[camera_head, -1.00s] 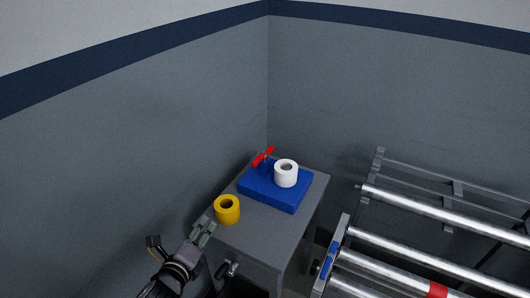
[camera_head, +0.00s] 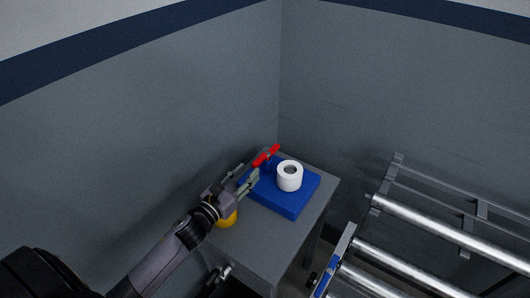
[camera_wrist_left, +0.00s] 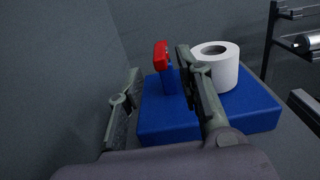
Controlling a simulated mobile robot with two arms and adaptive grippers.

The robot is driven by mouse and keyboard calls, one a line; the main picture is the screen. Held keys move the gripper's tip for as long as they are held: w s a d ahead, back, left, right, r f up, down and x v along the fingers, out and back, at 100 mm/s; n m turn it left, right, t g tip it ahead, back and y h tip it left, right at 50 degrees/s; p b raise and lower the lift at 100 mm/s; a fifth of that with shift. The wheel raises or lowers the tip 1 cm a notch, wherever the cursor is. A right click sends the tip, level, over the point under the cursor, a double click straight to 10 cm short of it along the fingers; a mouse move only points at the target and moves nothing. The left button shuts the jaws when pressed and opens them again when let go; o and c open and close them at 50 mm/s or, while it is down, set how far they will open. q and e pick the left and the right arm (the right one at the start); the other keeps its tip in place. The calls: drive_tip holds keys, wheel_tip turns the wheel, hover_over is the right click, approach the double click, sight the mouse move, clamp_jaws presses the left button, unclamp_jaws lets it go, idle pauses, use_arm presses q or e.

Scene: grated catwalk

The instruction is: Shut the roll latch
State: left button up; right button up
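A red latch handle (camera_head: 267,155) sits on a short blue post at the back of a blue base block (camera_head: 292,208). It also shows in the left wrist view (camera_wrist_left: 161,54), between my fingers in the picture. A white roll (camera_head: 290,178) stands upright on the block, right of the latch; in the left wrist view the roll (camera_wrist_left: 228,70) is partly behind a finger. My left gripper (camera_head: 247,178) is open and empty, just left of and in front of the latch, apparently not touching it. My right gripper is not in view.
The block rests on a small grey table (camera_head: 262,240) in the wall corner. A yellow roll (camera_head: 228,220) on the table is partly hidden by my left gripper. Metal rollers (camera_head: 440,232) on a frame stand to the right. The table's front right is clear.

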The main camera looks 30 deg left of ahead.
sight(265, 154)
use_arm(q)
drive_tip(key=w, duration=0.5)
drive_tip(key=shift+w+d+r+p, duration=0.15)
drive_tip(key=shift+w+d+p, duration=0.2)
drive_tip(key=shift+p, duration=0.05)
drive_tip(key=w, duration=0.3)
drive_tip(key=shift+w+d, duration=0.25)
drive_tip(key=shift+w, duration=0.3)
clamp_jaws()
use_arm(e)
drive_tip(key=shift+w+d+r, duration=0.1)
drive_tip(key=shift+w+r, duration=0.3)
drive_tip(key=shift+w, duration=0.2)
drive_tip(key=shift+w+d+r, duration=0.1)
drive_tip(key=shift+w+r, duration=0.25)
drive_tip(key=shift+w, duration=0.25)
